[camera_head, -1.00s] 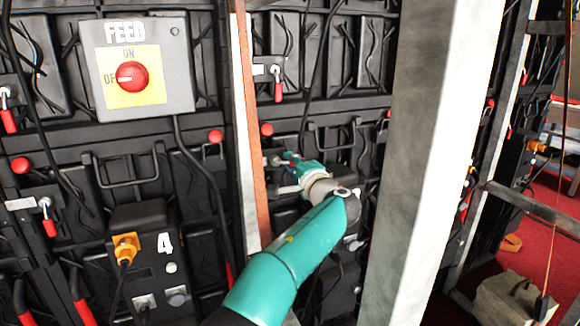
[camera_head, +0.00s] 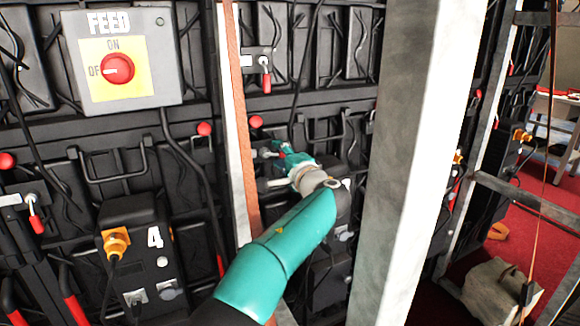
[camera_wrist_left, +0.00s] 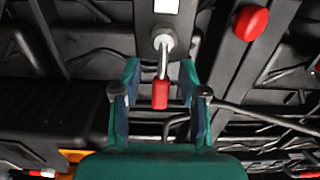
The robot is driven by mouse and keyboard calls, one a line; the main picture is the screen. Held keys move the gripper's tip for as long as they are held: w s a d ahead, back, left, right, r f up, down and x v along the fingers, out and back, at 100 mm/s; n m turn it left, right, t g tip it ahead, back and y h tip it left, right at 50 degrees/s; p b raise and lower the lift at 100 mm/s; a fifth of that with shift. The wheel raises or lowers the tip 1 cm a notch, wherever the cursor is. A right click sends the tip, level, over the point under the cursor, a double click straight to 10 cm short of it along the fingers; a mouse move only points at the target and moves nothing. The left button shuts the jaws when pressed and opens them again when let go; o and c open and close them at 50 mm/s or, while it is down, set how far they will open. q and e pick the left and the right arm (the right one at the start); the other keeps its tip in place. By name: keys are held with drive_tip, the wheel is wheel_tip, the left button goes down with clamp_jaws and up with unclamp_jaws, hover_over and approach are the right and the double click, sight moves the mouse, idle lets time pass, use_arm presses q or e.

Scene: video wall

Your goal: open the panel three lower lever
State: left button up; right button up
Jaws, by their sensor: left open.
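The lower lever's red handle (camera_wrist_left: 160,94) hangs down from its silver pivot (camera_wrist_left: 163,42) in the left wrist view. It lies between the two teal fingers of my left gripper (camera_wrist_left: 160,78), with a visible gap on both sides. In the head view my left gripper (camera_head: 276,166) reaches in at the lower lever, just right of an orange-brown strip, and hides most of that lever. The gripper is open. Another lever (camera_head: 265,75) with a red handle hangs down higher on the same panel. My right gripper is in neither view.
A pale upright post (camera_head: 398,170) stands right of my left arm. A red knob (camera_head: 256,121) sits just above the gripper, and it also shows in the wrist view (camera_wrist_left: 251,22). A grey FEED switch box (camera_head: 120,60) is at upper left. Cables hang across the panels.

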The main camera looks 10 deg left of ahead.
use_arm(q)
drive_tip(key=v, duration=1.1)
drive_tip(key=shift+s+d, duration=0.2)
drive_tip(key=shift+s, duration=0.1)
drive_tip(key=shift+w+a+f, duration=0.1)
